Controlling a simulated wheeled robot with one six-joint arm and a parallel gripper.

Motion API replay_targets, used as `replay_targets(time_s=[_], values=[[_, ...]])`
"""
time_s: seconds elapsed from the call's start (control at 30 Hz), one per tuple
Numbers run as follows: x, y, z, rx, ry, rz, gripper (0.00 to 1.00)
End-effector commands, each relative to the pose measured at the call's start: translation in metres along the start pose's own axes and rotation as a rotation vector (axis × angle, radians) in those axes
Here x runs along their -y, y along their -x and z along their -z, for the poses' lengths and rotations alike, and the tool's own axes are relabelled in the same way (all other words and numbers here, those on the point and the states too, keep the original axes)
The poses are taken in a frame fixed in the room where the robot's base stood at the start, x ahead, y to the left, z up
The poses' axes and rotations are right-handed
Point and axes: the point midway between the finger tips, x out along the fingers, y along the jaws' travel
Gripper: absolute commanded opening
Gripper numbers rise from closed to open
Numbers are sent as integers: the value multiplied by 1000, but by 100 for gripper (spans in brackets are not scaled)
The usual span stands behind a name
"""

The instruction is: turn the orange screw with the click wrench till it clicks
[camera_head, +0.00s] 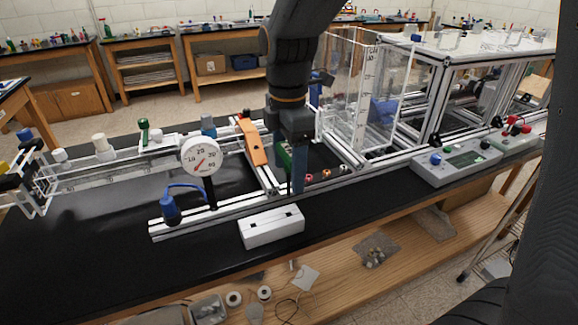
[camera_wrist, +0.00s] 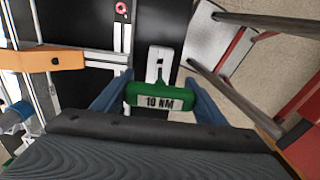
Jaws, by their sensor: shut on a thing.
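The click wrench has a green handle marked "10 NM" (camera_wrist: 160,98). My gripper (camera_wrist: 157,97) is shut on this handle, with a blue finger at each end. In the wrist view the white box (camera_wrist: 161,57) with dark slots shows just beyond the handle; I cannot tell whether the wrench's tip is in it. In the head view my gripper (camera_head: 298,186) hangs behind that white box (camera_head: 272,232), and part of a green handle (camera_head: 285,156) shows beside the fingers. Small red-orange round parts (camera_head: 309,178) sit on the rail to the right; I cannot tell which is the orange screw.
An orange block (camera_head: 253,142) stands on the frame left of my gripper and shows in the wrist view (camera_wrist: 45,59). A dial gauge (camera_head: 201,157) and a blue knob (camera_head: 171,209) are further left. A control box (camera_head: 458,162) is at right. The black front left tabletop is clear.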

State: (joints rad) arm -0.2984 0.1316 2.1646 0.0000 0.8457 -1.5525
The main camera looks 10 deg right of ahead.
Motion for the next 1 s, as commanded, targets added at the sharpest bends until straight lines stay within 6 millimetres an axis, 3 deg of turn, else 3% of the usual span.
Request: replay_targets(time_s=[0.8, 1.0], values=[[0, 60, 0, 0, -1, 0, 35], [0, 62, 0, 0, 0, 0, 35]])
